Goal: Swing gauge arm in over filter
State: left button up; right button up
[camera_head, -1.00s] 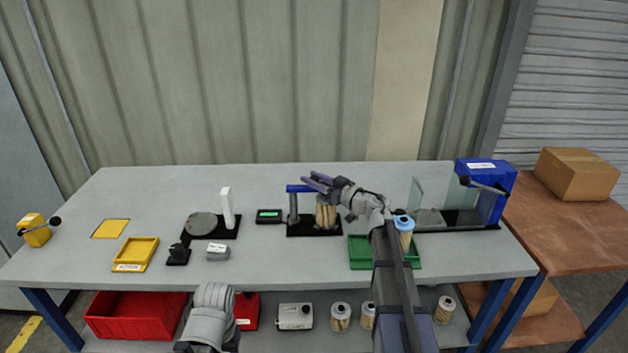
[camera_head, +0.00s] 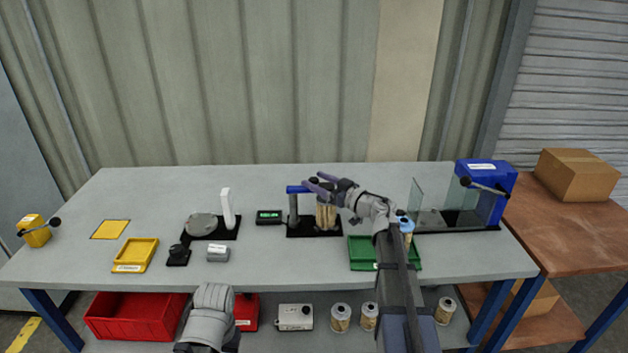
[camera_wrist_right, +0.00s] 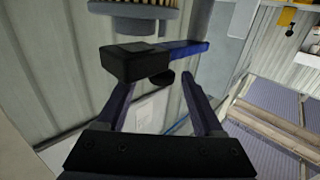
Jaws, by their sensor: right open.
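The gauge stand has a black base (camera_head: 302,233), a grey post (camera_head: 293,210) and a blue gauge arm (camera_head: 296,189) on top. A tan pleated filter (camera_head: 326,217) stands upright on the base, right of the post. My right gripper (camera_head: 313,182) is open above the filter, at the gauge arm's right end. In the right wrist view, the blue arm (camera_wrist_right: 185,47) and its black head (camera_wrist_right: 135,63) cross near the spread fingertips (camera_wrist_right: 155,80); contact cannot be told. The filter's edge (camera_wrist_right: 135,8) shows at the top there. My left gripper is out of view.
A green tray (camera_head: 360,258) with a blue-topped filter (camera_head: 407,226) is partly behind my right arm. A clear-panelled blue device (camera_head: 495,190) stands at right. A small display (camera_head: 269,217) sits left of the stand. The table's back is clear.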

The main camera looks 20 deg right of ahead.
jog(key=v, duration=0.6)
jog(key=shift+s, duration=0.15)
jog(key=shift+s+d, duration=0.1)
